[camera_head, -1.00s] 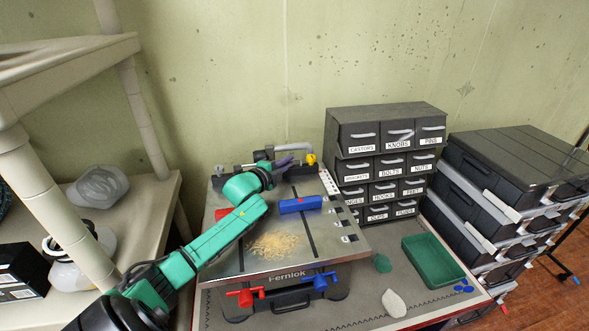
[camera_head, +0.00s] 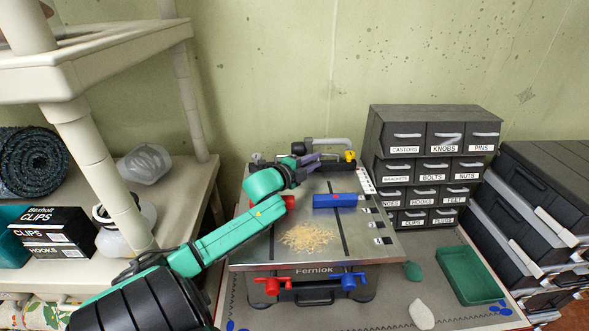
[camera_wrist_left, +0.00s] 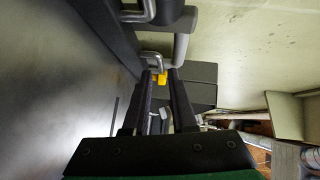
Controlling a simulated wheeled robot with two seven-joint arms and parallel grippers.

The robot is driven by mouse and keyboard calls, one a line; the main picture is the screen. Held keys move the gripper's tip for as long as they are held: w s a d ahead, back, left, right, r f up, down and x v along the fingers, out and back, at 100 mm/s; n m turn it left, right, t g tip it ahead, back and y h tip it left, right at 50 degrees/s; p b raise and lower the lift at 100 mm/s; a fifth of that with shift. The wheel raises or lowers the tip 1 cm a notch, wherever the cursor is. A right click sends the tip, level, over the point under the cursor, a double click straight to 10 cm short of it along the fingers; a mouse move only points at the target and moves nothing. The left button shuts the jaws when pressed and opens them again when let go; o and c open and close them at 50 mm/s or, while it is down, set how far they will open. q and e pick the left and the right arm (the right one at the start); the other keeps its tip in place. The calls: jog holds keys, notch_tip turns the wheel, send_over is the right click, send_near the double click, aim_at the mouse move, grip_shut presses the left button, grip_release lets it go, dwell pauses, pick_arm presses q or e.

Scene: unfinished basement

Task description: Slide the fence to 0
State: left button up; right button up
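A grey metal machine table marked "Fernlok" (camera_head: 365,240) stands on the workbench. A dark bar, which looks like the fence (camera_head: 333,167), runs along its back, with a yellow knob (camera_head: 350,156) at its right end and a grey curved handle (camera_head: 328,142) behind. A scale strip (camera_head: 366,181) lies on the right edge; its figures are too small to read. My left gripper (camera_head: 318,158) is over the back of the table, left of the knob. In the left wrist view my gripper (camera_wrist_left: 160,82) has its fingers apart, with the yellow knob (camera_wrist_left: 161,77) showing beyond them. My right gripper is out of view.
A blue block (camera_head: 335,201) and a pile of shavings (camera_head: 306,237) lie on the machine table. Red (camera_head: 271,285) and blue (camera_head: 350,281) clamp handles are at its front. Labelled drawers (camera_head: 433,137) and a green tray (camera_head: 470,276) stand right. A shelf rack (camera_head: 95,125) is left.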

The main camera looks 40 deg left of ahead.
pick_arm(q)
jog(key=s, duration=0.5)
jog(key=s+r, duration=0.1)
jog(key=s, duration=0.2)
jog(key=shift+s+d+r+b, duration=0.1)
jog(key=shift+d+b, duration=0.1)
jog(key=shift+b, duration=0.1)
jog(key=shift+s+r, duration=0.2)
jog(key=shift+s, duration=0.35)
